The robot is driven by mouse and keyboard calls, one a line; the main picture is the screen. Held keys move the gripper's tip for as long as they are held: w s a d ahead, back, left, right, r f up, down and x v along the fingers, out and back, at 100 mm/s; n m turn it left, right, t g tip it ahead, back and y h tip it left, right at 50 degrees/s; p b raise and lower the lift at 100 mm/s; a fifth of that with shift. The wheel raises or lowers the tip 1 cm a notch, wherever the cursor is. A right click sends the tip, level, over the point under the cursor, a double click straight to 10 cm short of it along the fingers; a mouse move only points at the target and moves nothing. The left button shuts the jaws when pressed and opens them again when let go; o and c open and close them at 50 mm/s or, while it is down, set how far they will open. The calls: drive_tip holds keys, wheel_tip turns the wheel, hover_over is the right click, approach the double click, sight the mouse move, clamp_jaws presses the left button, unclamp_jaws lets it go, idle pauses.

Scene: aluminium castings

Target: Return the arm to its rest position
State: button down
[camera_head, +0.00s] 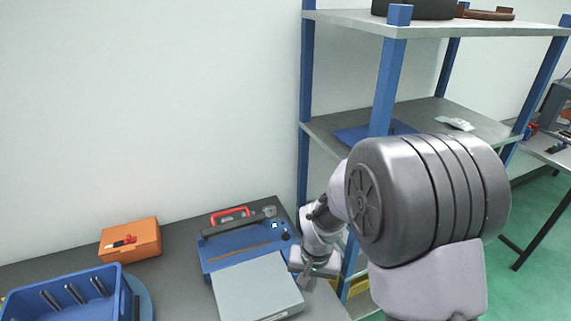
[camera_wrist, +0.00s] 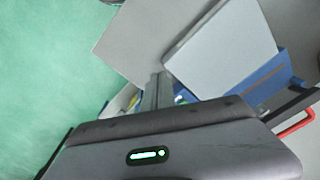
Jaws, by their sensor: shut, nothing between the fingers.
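My gripper (camera_head: 309,284) hangs at the end of my bent arm, beside the right edge of a blue case with a light grey panel (camera_head: 256,288). It is shut with nothing held. In the wrist view my gripper's dark body with a green light fills the bottom, and its fingers (camera_wrist: 155,88) point up the picture. The grey panel (camera_wrist: 222,50) and the blue case body (camera_wrist: 262,88) lie beyond and to the right of them. I cannot tell how high the fingertips are above the table. My large arm joint hides part of the shelf.
An orange box (camera_head: 131,240) and a blue bin (camera_head: 68,291) with metal parts stand on the grey table at left. The case has a red handle (camera_head: 232,214). A shelf rack with blue posts (camera_head: 386,85) stands close behind my arm. Green floor (camera_wrist: 50,65) is clear at left.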

drive_tip(key=s+d+r+m+t+b, duration=0.1)
drive_tip(key=s+d+r+t+b, duration=0.1)
drive_tip(key=s+r+b, duration=0.5)
drive_tip(key=s+d+r+m+t+y+b, duration=0.1)
drive_tip(key=s+d+r+t+b, duration=0.1)
drive_tip(key=s+b, duration=0.4)
drive_tip(key=s, duration=0.5)
drive_tip(key=shift+s+t+y, duration=0.3)
drive_tip(key=shift+s+t, duration=0.05)
drive_tip(key=shift+t, duration=0.05)
